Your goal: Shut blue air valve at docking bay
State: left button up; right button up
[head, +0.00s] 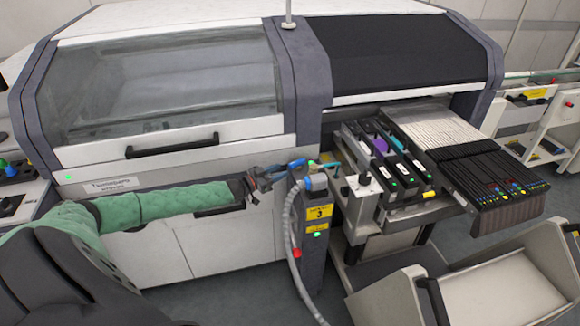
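The blue air valve (316,182) sits on top of the dark docking bay post (313,240), in front of the machine. Its blue lever (297,164) sticks up and to the left, and a grey hose hangs from the valve's side. My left arm, in a green sleeve, reaches in from the left. My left gripper (268,178) is just left of the valve, with its dark fingertips close to the lever. I cannot tell whether they touch it, or how far they are apart. My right gripper is out of view.
The grey hose (292,230) loops down left of the post. A feeder trolley (398,215) with black feeders (488,175) stands to the right. A white cart (500,285) fills the lower right. The large machine (160,85) blocks the back.

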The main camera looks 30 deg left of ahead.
aim_at(289, 167)
pick_arm(q)
jog(key=p+x, duration=0.1)
jog(key=x, duration=0.2)
jog(key=shift+r, duration=0.1)
jog(key=shift+p+x, duration=0.35)
jog(key=shift+x, duration=0.95)
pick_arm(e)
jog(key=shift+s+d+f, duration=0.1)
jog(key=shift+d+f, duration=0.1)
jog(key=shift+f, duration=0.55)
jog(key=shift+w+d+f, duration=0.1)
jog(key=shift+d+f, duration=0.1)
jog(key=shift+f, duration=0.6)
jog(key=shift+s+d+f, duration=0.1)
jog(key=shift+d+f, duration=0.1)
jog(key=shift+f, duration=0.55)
pick_arm(q)
grip_shut()
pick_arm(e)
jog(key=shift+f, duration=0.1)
